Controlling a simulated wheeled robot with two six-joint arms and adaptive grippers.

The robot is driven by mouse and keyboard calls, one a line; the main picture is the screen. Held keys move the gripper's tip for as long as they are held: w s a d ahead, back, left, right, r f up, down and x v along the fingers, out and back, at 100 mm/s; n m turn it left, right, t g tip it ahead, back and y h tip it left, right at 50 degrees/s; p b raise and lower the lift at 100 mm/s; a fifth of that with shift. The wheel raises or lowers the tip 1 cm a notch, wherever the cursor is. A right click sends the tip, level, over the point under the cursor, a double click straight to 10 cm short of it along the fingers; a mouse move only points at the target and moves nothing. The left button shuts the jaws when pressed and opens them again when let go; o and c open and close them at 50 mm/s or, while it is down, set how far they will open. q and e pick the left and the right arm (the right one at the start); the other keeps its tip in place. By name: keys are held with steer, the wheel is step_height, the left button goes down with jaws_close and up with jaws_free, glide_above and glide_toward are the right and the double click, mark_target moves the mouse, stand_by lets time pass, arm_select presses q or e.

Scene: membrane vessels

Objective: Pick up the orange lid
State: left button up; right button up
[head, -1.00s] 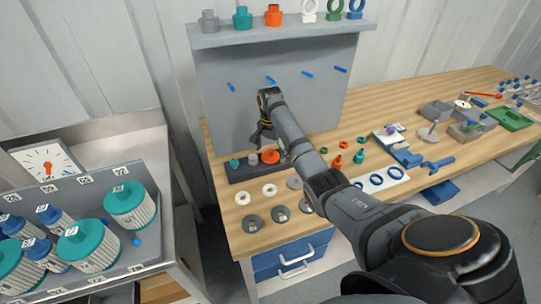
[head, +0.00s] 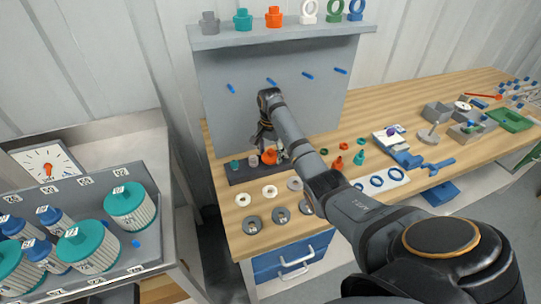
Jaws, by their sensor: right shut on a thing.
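The orange lid (head: 269,157) is in a dark block (head: 243,174) at the back left of the wooden bench, with a teal piece (head: 235,164) and a grey piece (head: 253,161) to its left. My right gripper (head: 270,148) points down at the orange lid and is shut on it. The fingers hide part of the lid. I cannot tell whether the lid is clear of the block. My left gripper is not in view.
A grey back panel (head: 222,115) with blue pegs and a shelf (head: 290,36) of coloured parts stands behind the gripper. Pale rings and grey discs lie in front of the block. Small orange and green parts sit to the right. A bin of teal-lidded vessels (head: 130,207) is at left.

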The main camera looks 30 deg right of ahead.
mark_target(275, 159)
steer(key=r, duration=0.2)
steer(key=s+r, duration=0.2)
steer(key=r, duration=0.1)
steer(key=shift+d+r+p, duration=0.25)
steer(key=shift+r+p, duration=0.05)
steer(key=s+d+r+p, duration=0.2)
steer(key=s+r+p, duration=0.5)
steer(key=s, duration=0.4)
steer(key=shift+s+d+p, duration=0.2)
steer(key=shift+s+p, duration=0.15)
steer(key=shift+p, duration=0.4)
